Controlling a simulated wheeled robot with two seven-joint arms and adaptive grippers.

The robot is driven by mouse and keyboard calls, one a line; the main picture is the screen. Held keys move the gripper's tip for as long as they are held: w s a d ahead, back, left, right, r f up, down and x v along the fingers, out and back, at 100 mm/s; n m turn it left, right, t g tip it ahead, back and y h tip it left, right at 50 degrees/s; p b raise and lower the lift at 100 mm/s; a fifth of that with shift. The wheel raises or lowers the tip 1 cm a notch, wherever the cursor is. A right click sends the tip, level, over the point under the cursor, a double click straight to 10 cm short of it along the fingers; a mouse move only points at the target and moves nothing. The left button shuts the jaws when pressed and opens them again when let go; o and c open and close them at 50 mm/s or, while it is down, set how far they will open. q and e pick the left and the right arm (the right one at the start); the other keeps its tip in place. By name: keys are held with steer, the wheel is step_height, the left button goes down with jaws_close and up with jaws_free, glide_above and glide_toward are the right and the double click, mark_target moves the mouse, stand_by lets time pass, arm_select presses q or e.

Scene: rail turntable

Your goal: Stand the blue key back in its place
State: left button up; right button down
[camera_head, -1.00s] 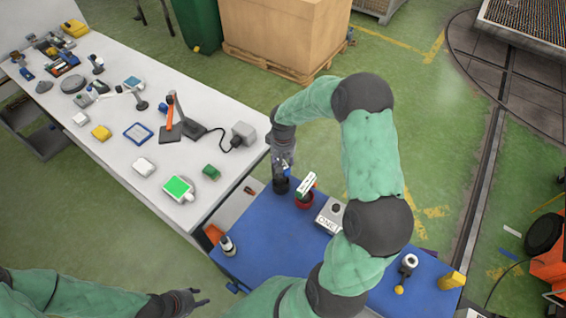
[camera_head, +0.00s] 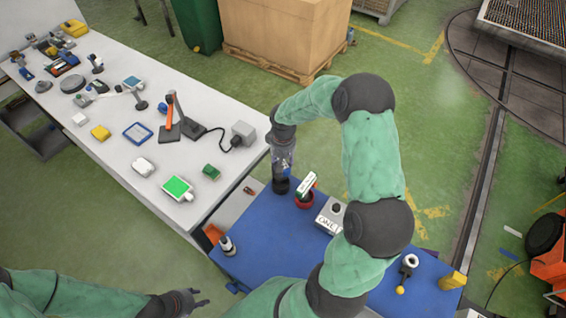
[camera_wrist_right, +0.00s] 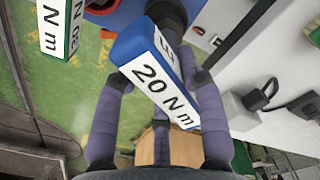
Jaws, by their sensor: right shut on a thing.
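The blue key (camera_wrist_right: 145,58), a block with a white label reading 20 N m, fills the middle of the right wrist view. My right gripper (camera_wrist_right: 157,95) has its fingers around it and is shut on it. In the head view my right gripper (camera_head: 283,168) points down above a dark round holder (camera_head: 281,186) at the blue table's far left; the key is mostly hidden there. I cannot tell whether the key is seated in the holder. My left gripper (camera_head: 200,299) is open and empty at the lower left.
A green-and-white key (camera_head: 306,184) stands tilted in a red holder (camera_head: 304,201) close by on the blue table (camera_head: 265,235). A grey box (camera_head: 331,214) sits beside it. A white bench (camera_head: 110,160) with several items lies to the left.

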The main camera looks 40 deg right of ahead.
mark_target(281, 181)
arm_select(q)
steer(key=shift+f+b, duration=0.8)
arm_select(e)
steer(key=shift+f, duration=0.85)
